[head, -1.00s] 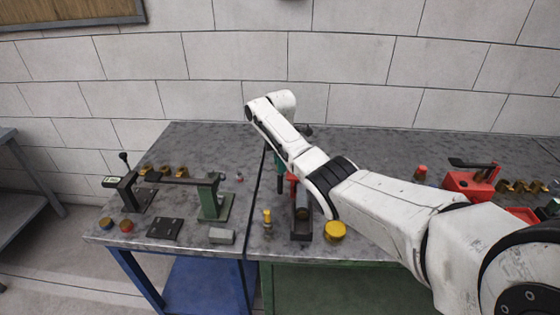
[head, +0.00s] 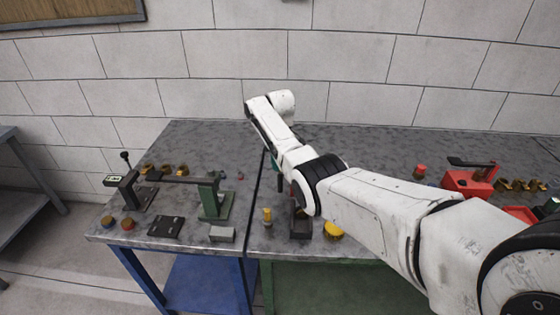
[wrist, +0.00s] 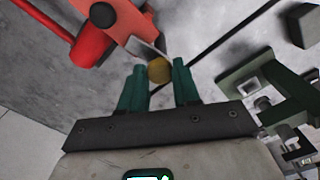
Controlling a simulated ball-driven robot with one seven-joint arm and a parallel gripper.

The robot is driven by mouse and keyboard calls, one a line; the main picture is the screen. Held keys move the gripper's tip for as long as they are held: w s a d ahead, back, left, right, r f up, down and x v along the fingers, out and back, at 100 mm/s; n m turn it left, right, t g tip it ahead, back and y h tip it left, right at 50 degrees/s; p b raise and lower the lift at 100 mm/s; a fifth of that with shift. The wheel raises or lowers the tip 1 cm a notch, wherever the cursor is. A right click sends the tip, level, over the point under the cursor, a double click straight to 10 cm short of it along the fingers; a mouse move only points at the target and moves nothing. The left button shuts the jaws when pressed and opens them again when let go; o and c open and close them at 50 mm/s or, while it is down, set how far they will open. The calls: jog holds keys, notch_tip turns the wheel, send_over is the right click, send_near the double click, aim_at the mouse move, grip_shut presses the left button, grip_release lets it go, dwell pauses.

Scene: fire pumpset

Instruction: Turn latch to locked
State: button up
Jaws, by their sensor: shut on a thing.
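In the wrist view, my gripper (wrist: 159,82) has its two green fingers closed around a round brass knob (wrist: 159,70). The knob sits at the end of a thin grey strip beside a red fixture (wrist: 92,42). The fixture carries an orange-red plate (wrist: 128,20) with a black round cap (wrist: 102,15). I cannot tell from the markings which position the latch is in. In the head view, my arm hides the knob and most of the fixture; only its dark base (head: 300,230) shows below the arm.
A yellow cap (head: 333,231) and a small brass-topped post (head: 267,216) stand near the fixture base. A green stand (head: 214,197) is to the left; it also shows in the wrist view (wrist: 268,75). A red block (head: 468,182) with a black lever is to the right.

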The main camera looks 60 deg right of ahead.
jog(key=shift+r+m, duration=0.1)
jog(key=shift+m, duration=1)
jog(key=o, duration=1.1)
jog(key=shift+c, duration=0.2)
notch_tip(320, 180, up, 11)
jog(key=b, duration=0.2)
